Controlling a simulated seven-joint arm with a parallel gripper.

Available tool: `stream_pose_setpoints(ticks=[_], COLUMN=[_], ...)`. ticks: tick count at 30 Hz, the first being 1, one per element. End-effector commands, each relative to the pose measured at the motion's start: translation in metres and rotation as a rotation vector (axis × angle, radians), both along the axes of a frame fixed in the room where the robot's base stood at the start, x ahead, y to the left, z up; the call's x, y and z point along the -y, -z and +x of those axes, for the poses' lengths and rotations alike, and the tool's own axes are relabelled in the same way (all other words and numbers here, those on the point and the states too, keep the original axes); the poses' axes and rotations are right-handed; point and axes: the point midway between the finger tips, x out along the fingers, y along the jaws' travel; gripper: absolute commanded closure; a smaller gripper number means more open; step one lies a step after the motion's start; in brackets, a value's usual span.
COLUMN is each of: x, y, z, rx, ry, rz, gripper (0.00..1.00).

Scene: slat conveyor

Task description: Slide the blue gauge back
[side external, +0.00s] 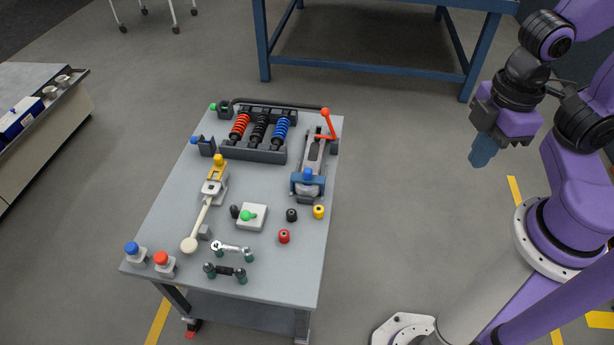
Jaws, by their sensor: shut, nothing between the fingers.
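A blue gauge (308,181) sits at the near end of a long grey rail fixture (317,152) on the right side of the grey table. It has a rounded blue top, and a pale rounded part shows below it. My gripper (481,157) hangs in the air to the right of the table, well apart from the gauge. Its blue fingers point down, are shut and hold nothing. The underside of the gauge is hidden.
The grey table (170,215) carries a rack of red, black and blue springs (259,130), an orange-red lever (328,122), a white box with a green knob (250,217), small coloured cylinders (284,237) and wrenches (232,250). Open floor lies between table and gripper.

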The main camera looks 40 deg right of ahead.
Motion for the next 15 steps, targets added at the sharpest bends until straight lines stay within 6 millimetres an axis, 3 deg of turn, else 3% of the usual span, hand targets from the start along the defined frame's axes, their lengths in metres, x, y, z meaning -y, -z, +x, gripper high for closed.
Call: stream_pose_setpoints(ticks=[5, 15], x=[-0.015, -0.058], y=[0.007, 0.036], z=[0.028, 0.104], rx=[0.033, 0.109], ry=[-0.067, -0.271], rz=[-0.078, -0.281], gripper=[1.0, 1.0])
